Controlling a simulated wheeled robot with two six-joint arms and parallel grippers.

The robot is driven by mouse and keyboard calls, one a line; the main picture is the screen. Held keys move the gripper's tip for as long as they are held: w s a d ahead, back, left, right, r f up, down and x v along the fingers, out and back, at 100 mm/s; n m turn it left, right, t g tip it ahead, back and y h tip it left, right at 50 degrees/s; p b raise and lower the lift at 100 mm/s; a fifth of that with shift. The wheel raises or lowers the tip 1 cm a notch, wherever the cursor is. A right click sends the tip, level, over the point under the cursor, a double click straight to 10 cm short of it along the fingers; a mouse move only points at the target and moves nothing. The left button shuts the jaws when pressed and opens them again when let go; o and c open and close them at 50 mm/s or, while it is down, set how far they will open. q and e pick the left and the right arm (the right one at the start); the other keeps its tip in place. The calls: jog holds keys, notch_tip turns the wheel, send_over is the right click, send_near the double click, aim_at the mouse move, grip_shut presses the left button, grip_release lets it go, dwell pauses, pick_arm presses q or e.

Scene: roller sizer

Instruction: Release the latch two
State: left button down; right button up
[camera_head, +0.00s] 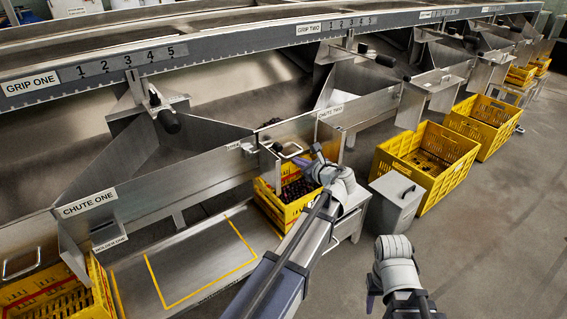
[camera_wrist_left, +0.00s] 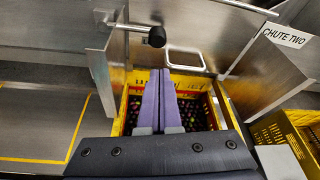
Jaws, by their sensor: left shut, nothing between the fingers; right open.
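A short rod with a black knob (camera_head: 277,147), likely the latch, sticks out from the metal wall left of the CHUTE TWO label (camera_head: 331,112); its own label is too small to read. The knob shows in the left wrist view (camera_wrist_left: 157,37), just beyond and slightly left of my left fingertips. My left gripper (camera_head: 316,152), with purple fingers (camera_wrist_left: 160,75), is shut and empty, apart from the knob, above a yellow crate (camera_head: 270,206) of dark round fruit. My right gripper (camera_head: 372,290) is open, low at the front, away from the chutes.
A metal loop handle (camera_wrist_left: 186,60) is right of the knob. Yellow crates (camera_head: 425,163) and a grey box with a handle (camera_head: 396,200) stand at the right. CHUTE ONE (camera_head: 88,203) and a yellow-outlined plate (camera_head: 200,262) are at the left. The floor at the lower right is clear.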

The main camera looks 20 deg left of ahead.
pick_arm(q)
jog(key=b+x, duration=0.3)
jog(key=x, duration=0.7)
jog(key=shift+r, duration=0.15)
dwell(0.4)
jog(key=shift+r+n+t+p, duration=0.4)
jog(key=shift+r+n+p, duration=0.35)
jog(key=shift+r, duration=0.25)
notch_tip(320, 180, up, 8)
jog(key=n+t+p, duration=0.3)
jog(key=n+t, duration=0.1)
jog(key=n, duration=0.5)
send_over(282, 149)
jog(key=s+a, duration=0.1)
jog(key=s, duration=0.3)
jog(key=shift+n, duration=0.25)
jog(key=shift+s+a+r+p, duration=0.3)
jog(key=shift+s+a+r, duration=0.15)
jog(key=shift+s, duration=0.25)
jog(key=shift+s+a+r+p, duration=0.3)
jog(key=shift+s+a+r, duration=0.1)
jog(key=shift+s, duration=0.25)
jog(key=shift+s+a+r+p, duration=0.3)
jog(key=shift+s+a+r, duration=0.15)
jog(key=shift+s, duration=0.25)
jog(key=shift+s+a, duration=0.1)
jog(key=shift+s, duration=0.1)
